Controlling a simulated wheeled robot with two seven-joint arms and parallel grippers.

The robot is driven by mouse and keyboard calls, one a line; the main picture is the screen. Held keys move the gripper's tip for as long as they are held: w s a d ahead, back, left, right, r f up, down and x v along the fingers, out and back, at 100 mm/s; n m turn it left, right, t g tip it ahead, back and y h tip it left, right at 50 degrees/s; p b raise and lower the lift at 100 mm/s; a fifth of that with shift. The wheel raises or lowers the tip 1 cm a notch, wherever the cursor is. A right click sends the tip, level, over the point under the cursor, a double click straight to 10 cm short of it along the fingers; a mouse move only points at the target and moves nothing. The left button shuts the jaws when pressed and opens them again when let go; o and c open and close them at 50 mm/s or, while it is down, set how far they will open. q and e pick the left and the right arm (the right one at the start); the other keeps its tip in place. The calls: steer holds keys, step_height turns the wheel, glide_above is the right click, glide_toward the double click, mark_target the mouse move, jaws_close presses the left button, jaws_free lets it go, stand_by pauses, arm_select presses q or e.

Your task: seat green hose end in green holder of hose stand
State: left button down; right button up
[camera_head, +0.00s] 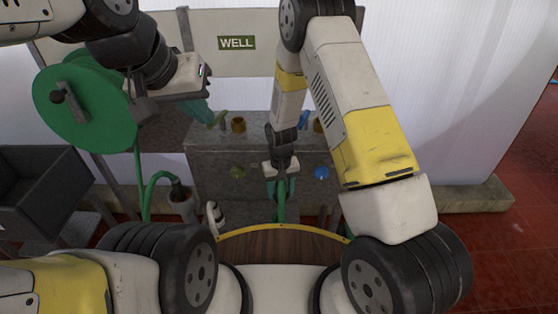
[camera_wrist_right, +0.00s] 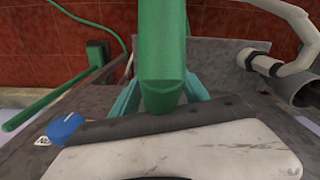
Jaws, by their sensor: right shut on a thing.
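My right gripper (camera_head: 281,172) is shut on the green hose end, in front of the grey panel. In the right wrist view the green hose (camera_wrist_right: 162,45) comes down from the top to its narrower tip (camera_wrist_right: 161,97), between the teal fingers of the right gripper (camera_wrist_right: 160,103). Below the gripper in the head view the green hose (camera_head: 281,205) hangs down. My left gripper (camera_head: 205,112) is in the upper left, apart from the hose; its finger gap is not clear. I cannot make out a green holder for certain.
A grey panel (camera_head: 210,155) has a blue knob (camera_head: 322,172) and an olive knob (camera_head: 237,172). A green reel (camera_head: 85,103) and dark bin (camera_head: 35,190) stand left. A grey tube (camera_head: 182,203) stands near a bent green hose. A WELL sign (camera_head: 237,43) hangs behind.

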steer(key=shift+s+a+f, duration=0.15)
steer(key=shift+f, duration=0.35)
steer(key=shift+s+a+f, duration=0.1)
steer(key=shift+s+f, duration=0.05)
steer(key=shift+f, duration=2.45)
steer(key=shift+f, duration=0.15)
steer(key=shift+f, duration=1.95)
steer(key=shift+f, duration=0.3)
steer(key=o, duration=1.5)
steer(key=shift+c, duration=0.2)
